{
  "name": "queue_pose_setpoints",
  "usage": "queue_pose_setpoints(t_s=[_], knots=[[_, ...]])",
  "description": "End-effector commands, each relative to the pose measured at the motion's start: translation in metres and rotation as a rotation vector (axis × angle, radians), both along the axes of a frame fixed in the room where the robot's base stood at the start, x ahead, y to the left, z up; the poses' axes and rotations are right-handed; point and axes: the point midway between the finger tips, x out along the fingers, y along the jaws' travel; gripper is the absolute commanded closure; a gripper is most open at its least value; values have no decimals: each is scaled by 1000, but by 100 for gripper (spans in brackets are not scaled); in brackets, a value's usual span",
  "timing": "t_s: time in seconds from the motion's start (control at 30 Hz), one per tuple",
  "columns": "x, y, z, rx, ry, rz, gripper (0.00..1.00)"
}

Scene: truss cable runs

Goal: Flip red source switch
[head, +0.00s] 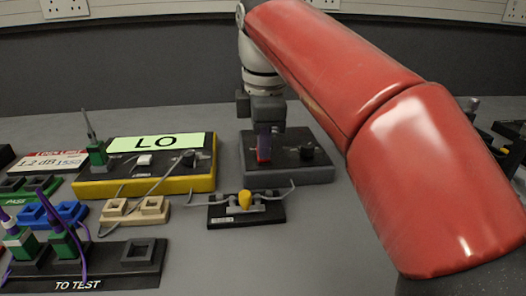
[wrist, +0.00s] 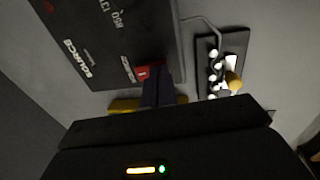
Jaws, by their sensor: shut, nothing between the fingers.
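The dark source box (head: 315,172) stands on the bench right of the yellow meter. Its red switch (head: 263,155) shows at the box's left part, partly hidden by my gripper (head: 264,147). My gripper points down at the switch, shut and empty. In the wrist view, the box (wrist: 110,35) carries the word SOURCE, and the red switch (wrist: 142,73) shows right beside the tips of my gripper (wrist: 157,82). The fingers cover part of the switch. I cannot tell whether they touch it or which way it is set.
A yellow meter (head: 145,184) reading LO stands left of the box. A small black fixture (head: 246,219) with a yellow knob sits in front, its cables running outward. Coloured connector blocks and the TO TEST block (head: 140,276) fill the left. Bare bench lies at front centre.

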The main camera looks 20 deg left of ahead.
Motion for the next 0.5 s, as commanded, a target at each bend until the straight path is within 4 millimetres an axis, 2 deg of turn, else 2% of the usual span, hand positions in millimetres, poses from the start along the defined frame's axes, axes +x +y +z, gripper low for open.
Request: queue_pose_setpoints(t_s=[0.5], knots=[[0, 0, 37, 2, -1, 0, 100]])
